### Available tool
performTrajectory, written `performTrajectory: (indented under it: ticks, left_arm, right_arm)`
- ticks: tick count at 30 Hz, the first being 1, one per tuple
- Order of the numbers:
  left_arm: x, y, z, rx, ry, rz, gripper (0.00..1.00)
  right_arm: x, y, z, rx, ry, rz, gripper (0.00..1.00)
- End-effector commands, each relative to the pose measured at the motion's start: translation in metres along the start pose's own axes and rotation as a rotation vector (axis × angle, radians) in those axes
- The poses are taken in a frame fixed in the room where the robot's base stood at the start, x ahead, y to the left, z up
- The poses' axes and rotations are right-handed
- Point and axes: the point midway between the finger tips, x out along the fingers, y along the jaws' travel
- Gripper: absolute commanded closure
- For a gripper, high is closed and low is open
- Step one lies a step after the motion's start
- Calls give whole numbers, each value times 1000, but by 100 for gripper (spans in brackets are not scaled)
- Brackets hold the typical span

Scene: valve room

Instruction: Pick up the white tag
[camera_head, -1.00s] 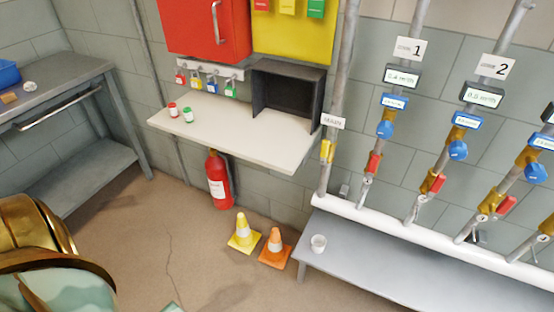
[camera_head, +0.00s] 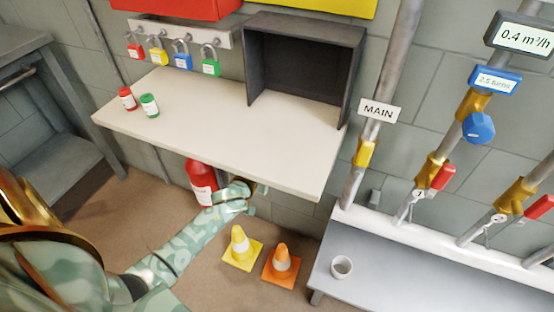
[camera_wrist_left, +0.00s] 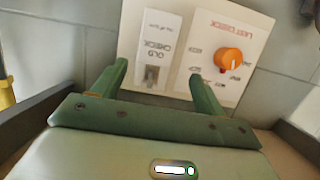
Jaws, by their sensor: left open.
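Small white tags numbered 1 (camera_head: 419,194) and 2 (camera_head: 498,218) hang at the valves on the right in the head view. I cannot tell whether either is the task's tag. My left gripper (camera_head: 256,193) is near the front edge of the shelf, by the fire extinguisher. In the left wrist view my gripper (camera_wrist_left: 158,70) is open and empty. My right gripper is not in view.
The white shelf (camera_head: 215,125) holds a red jar (camera_head: 127,98), a green jar (camera_head: 149,105) and a black open box (camera_head: 300,75). Padlocks hang behind. Two cones (camera_head: 240,249) stand on the floor.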

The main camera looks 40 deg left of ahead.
Motion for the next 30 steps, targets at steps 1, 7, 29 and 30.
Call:
performTrajectory:
  ticks: [1,7,29,30]
  left_arm:
    - [7,-1,4,3,-3,-1,27]
    - [24,2,2,3,-2,0,27]
    - [65,8,-4,1,-2,0,75]
    - [65,8,-4,1,-2,0,75]
  right_arm:
    - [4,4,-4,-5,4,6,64]
    - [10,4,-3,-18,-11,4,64]
    - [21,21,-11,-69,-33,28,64]
    - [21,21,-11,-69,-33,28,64]
